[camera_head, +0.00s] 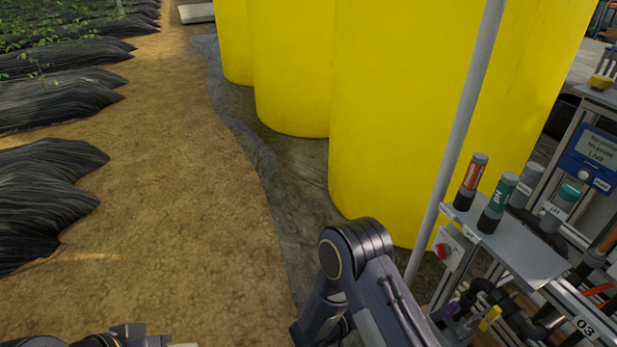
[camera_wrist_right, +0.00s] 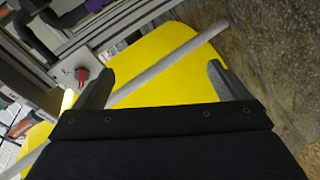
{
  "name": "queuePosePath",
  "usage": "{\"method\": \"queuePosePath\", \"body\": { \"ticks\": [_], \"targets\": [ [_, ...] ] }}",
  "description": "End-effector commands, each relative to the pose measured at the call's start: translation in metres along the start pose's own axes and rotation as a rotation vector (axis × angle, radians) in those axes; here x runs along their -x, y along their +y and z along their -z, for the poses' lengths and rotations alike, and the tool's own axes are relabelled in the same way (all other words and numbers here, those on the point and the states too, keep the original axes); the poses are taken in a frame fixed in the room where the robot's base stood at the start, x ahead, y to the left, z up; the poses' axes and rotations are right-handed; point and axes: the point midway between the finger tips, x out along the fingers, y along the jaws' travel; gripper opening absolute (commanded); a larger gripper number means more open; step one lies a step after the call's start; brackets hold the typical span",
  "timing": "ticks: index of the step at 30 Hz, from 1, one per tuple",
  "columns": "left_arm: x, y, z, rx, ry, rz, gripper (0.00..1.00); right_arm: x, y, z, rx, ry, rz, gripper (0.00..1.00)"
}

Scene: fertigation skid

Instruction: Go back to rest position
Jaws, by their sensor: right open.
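My right gripper (camera_wrist_right: 161,70) shows in the right wrist view with its two fingers spread wide apart. Nothing is between them; a yellow tank and a grey pole are seen beyond. In the head view my right arm comes up from the bottom middle, bent at a rounded joint, and its gripper cannot be made out. A small part of my left arm shows at the bottom left edge of the head view; the left gripper itself is not seen.
Large yellow tanks (camera_head: 400,110) stand ahead. A grey pole (camera_head: 455,140) slants close beside my right arm. At right, a skid shelf (camera_head: 520,250) holds several labelled bottles, with a red-knobbed switch box (camera_head: 451,247) below. Bare soil (camera_head: 180,200) lies open at left.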

Motion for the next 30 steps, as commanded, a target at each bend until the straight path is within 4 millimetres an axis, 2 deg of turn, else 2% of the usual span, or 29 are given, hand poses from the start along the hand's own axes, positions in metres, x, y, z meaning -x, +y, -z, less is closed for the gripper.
{"method": "queuePosePath", "body": {
  "ticks": [5, 8, 12, 16, 20, 23, 27, 30],
  "targets": [
    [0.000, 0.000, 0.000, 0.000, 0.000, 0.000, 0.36, -0.003, 0.018, 0.051, -0.238, 0.035, 0.244, 0.95],
    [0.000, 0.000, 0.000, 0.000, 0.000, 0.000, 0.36, 0.003, 0.040, 0.088, -0.406, 0.068, 0.435, 0.95],
    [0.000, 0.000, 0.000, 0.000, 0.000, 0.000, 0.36, 0.024, 0.087, 0.130, -0.612, 0.120, 0.719, 0.95],
    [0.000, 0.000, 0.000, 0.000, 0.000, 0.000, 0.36, 0.052, 0.141, 0.147, -0.733, 0.162, 0.958, 0.95],
    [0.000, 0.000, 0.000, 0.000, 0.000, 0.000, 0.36, 0.086, 0.195, 0.138, -0.783, 0.188, 1.162, 0.95],
    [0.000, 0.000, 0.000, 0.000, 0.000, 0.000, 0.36, 0.112, 0.232, 0.115, -0.778, 0.186, 1.283, 0.95],
    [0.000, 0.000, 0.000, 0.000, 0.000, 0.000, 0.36, 0.142, 0.269, 0.062, -0.725, 0.146, 1.385, 0.95],
    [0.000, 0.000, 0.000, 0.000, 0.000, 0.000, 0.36, 0.156, 0.282, 0.022, -0.681, 0.093, 1.406, 0.95]
  ]
}}
